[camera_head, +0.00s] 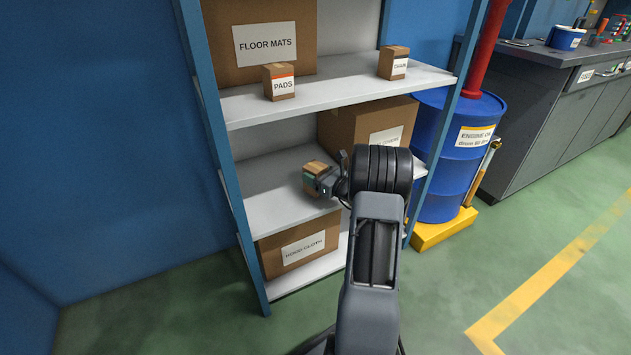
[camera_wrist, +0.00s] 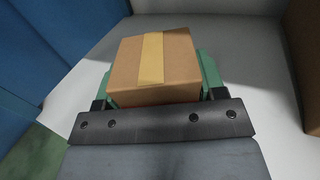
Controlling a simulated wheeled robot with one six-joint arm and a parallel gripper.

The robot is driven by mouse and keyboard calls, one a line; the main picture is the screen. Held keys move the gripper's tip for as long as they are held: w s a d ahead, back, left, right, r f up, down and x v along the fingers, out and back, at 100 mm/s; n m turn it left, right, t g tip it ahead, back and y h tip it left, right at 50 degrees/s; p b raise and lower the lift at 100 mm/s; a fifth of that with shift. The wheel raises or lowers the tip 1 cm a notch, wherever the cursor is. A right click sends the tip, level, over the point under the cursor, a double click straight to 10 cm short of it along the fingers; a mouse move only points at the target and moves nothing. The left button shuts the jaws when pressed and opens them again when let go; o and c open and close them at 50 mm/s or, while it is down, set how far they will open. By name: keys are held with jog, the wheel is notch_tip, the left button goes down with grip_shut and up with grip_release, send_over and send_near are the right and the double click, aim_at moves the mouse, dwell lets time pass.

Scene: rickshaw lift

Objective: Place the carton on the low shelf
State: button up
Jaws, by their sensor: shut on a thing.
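A small brown carton (camera_wrist: 155,65) with a tan tape strip on top sits between the green fingers of my gripper (camera_wrist: 155,88) in the wrist view. My gripper is shut on it. In the head view the carton (camera_head: 315,168) is at the middle shelf level, left of my wrist, and partly hidden by my gripper (camera_head: 318,180). The white low shelf board (camera_head: 268,205) lies under and around it. I cannot tell whether the carton touches the board.
A large box (camera_head: 350,130) stands on the same shelf to the right. Blue uprights (camera_head: 215,140) frame the shelf. Small cartons marked PADS (camera_head: 279,82) and CHAIN (camera_head: 394,62) stand on the board above. A box (camera_head: 300,245) fills the bottom level. A blue drum (camera_head: 445,160) stands at right.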

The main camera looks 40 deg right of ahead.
jog(key=shift+f, duration=0.6)
jog(key=shift+f, duration=0.2)
jog(key=o, duration=1.3)
